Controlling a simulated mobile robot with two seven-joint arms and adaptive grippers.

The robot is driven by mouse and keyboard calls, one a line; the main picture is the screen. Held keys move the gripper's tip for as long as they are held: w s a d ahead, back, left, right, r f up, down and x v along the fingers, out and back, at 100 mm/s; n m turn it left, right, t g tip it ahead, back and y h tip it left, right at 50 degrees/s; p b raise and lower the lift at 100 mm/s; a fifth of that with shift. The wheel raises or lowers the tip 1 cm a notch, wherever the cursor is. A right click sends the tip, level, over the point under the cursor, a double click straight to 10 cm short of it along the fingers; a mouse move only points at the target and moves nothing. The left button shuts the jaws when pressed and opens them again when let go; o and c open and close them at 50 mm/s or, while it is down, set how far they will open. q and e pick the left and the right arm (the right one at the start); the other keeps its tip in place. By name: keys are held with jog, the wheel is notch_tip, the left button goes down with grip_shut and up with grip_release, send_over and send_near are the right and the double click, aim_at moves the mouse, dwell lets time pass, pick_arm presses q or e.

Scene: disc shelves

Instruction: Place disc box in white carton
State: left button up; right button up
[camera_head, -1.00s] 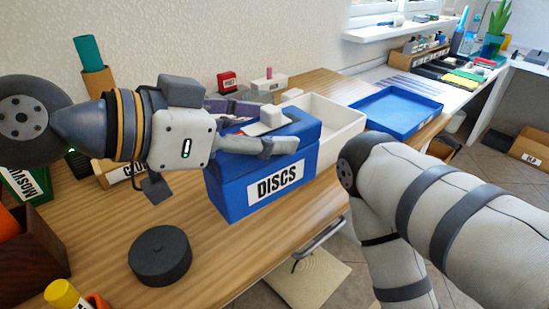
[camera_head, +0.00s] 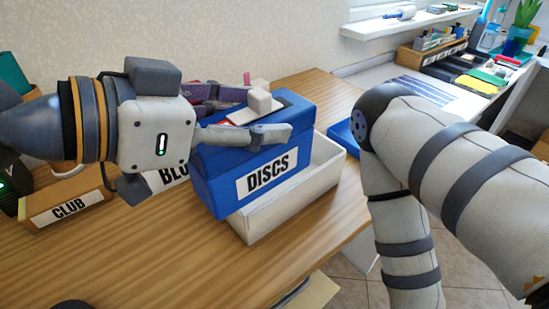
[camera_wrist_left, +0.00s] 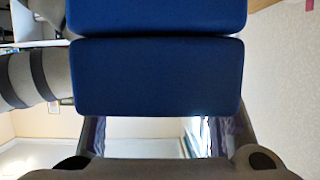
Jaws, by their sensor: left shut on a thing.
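The white carton (camera_head: 292,206) stands on the wooden table, directly behind and below the box in the head view. The box covers the carton's left part and most of its opening. I cannot tell whether the box's underside is below the rim. My right arm shows at the right, but its gripper is out of view.
A CLUB box (camera_head: 66,203) stands on the table at left, and another labelled box is partly hidden behind my left gripper. A blue tray (camera_head: 344,133) lies beyond the carton, partly hidden by my right arm. The table's front left is mostly clear.

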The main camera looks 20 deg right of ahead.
pick_arm(q)
jog(key=w+d+f+b, duration=0.2)
jog(key=w+d+f, duration=0.2)
jog(key=w+f, duration=0.6)
jog(key=shift+w+d+f+b, duration=0.3)
jog(key=shift+w+d+f, duration=0.05)
jog(key=shift+f, duration=0.9)
pick_arm(e)
jog(key=shift+g, duration=0.8)
jog(key=shift+s+f, duration=2)
pick_arm(q)
jog(key=shift+f, duration=0.15)
jog(key=o, duration=1.3)
